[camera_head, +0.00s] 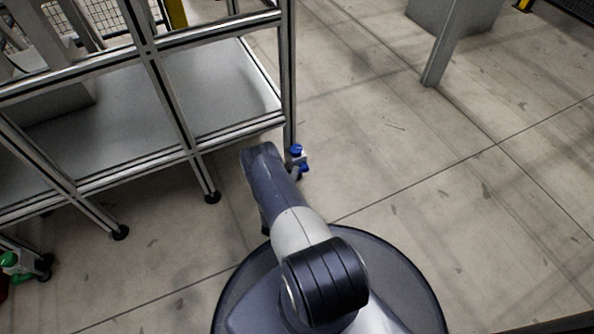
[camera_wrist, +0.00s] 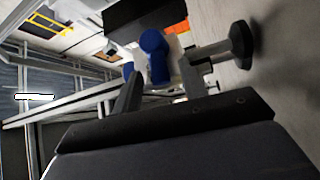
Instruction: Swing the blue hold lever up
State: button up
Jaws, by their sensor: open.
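The blue hold lever (camera_wrist: 155,55) shows close up in the wrist view, with a rounded blue end and a blue body below it. A second blue part (camera_wrist: 128,70) shows just to its left. In the head view the blue lever (camera_head: 297,150) is small, low beside the corner post of the metal frame. My gripper (camera_wrist: 160,77) is open and empty, close in front of the lever. Its fingers are only partly seen, and I cannot tell whether they touch the lever. In the head view my arm hides most of it.
The metal frame (camera_head: 150,50) with a grey lower shelf (camera_head: 215,90) stands left of the lever. A black foot (camera_wrist: 241,45) is right beside it in the wrist view. A green part (camera_head: 9,260) is far left.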

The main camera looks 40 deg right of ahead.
jog(key=shift+c, duration=0.5)
grip_shut()
jog(key=shift+r, duration=0.15)
jog(key=r+m+g+y+p, duration=0.1)
jog(key=m+p, duration=0.1)
jog(key=shift+d+r+y+p, duration=0.1)
jog(key=shift+r+y+p, duration=0.2)
jog(key=shift+r+y, duration=0.1)
jog(key=r+m+y+p, duration=0.1)
jog(key=d+m+y+p, duration=0.1)
jog(key=m+y, duration=0.1)
jog(key=shift+s+r+g, duration=0.15)
jog(key=shift+r+g, duration=0.25)
jog(key=y, duration=0.1)
jog(key=d+m+y+p, duration=0.1)
jog(key=r+m+y, duration=0.1)
jog(key=shift+s+d+r+y, duration=0.1)
jog(key=shift+s+d+y, duration=0.15)
jog(key=shift+y, duration=0.15)
jog(key=shift+s+d+r+m+y+b, duration=0.2)
jog(key=shift+d+m+y, duration=0.4)
jog(key=shift+y, duration=0.45)
jog(key=shift+s+d+r+m+y+b, duration=0.1)
jog(key=shift+d+m+y+b, duration=0.1)
jog(key=shift+d+m+y, duration=0.6)
jog(key=shift+a+y, duration=0.25)
jog(key=shift+y, duration=0.1)
